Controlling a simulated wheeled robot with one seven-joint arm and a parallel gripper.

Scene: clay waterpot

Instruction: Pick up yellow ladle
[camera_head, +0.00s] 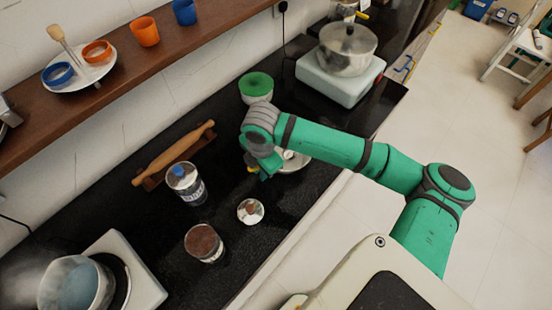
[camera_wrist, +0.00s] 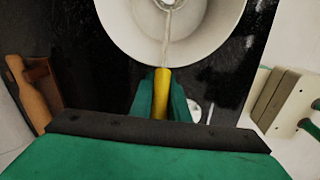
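The yellow ladle's handle (camera_wrist: 161,94) lies between the two green fingers of my gripper (camera_wrist: 160,98) in the wrist view. The fingers sit close against both sides of it, and the gripper looks shut on it. A thin pale stem runs from the handle into a white bowl (camera_wrist: 215,42); the ladle's far end is cut off by the picture edge. In the head view, a small bit of yellow (camera_head: 249,169) shows by my gripper (camera_head: 262,171), low over the black counter. The bowl (camera_head: 294,162) is partly hidden behind my arm.
A green-topped pot (camera_head: 256,87) stands behind my wrist. A rolling pin (camera_head: 175,153), a blue-lidded jar (camera_head: 186,183), a brown-topped jar (camera_head: 203,243) and a small round container (camera_head: 250,211) stand left and in front.

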